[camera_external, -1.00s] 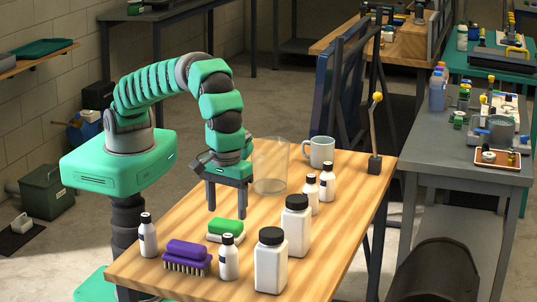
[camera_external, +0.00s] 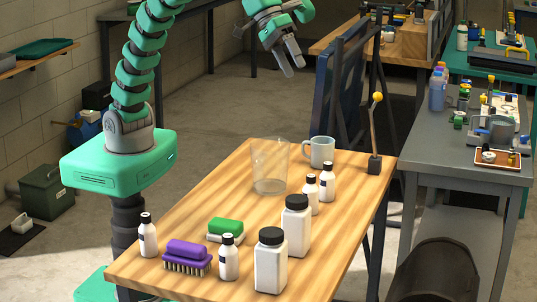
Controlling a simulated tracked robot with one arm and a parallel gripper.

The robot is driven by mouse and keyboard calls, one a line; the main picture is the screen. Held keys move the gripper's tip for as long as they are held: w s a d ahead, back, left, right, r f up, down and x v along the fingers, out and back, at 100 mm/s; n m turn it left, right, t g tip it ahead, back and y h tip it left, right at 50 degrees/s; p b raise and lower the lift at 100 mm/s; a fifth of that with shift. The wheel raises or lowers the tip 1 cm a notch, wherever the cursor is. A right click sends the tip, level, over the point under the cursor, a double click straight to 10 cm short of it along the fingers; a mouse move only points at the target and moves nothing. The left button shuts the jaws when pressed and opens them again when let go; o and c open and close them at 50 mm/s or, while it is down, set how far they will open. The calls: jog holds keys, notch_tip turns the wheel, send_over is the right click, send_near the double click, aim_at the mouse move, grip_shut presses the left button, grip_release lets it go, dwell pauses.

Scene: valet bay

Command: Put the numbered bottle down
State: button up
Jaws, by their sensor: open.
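My gripper (camera_external: 290,62) is raised high above the far end of the wooden table, open and empty, apart from everything on it. Several small white bottles with black caps stand upright on the table: one at the left edge (camera_external: 148,238), one at the front (camera_external: 228,258), and two near the mug, (camera_external: 311,194) and (camera_external: 327,184). Two larger white bottles with black caps, (camera_external: 271,265) and (camera_external: 296,228), stand at the front right. No number is readable on any bottle, so I cannot tell which is the numbered one.
A clear beaker (camera_external: 270,168) and a pale mug (camera_external: 321,152) stand at the table's back. A purple brush (camera_external: 187,255) and a green-topped block (camera_external: 225,229) lie at the front left. A yellow-knobbed lever (camera_external: 375,130) rises at the right corner. The table's middle is clear.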

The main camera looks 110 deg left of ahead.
jog(key=s+a+r+m+t, duration=0.2)
jog(key=s+a+r, duration=0.1)
jog(key=a+r, duration=0.5)
jog(key=s+a+r+m+t, duration=0.3)
jog(key=s+a+r, duration=0.1)
jog(key=a+r, duration=0.3)
jog(key=s+a+r+m+t+y, duration=0.2)
jog(key=s+a+r+m+t, duration=0.2)
jog(key=s+a+r, duration=0.5)
jog(key=shift+s+a+r, duration=0.25)
jog(key=shift+s+a, duration=0.5)
jog(key=shift+s, duration=0.4)
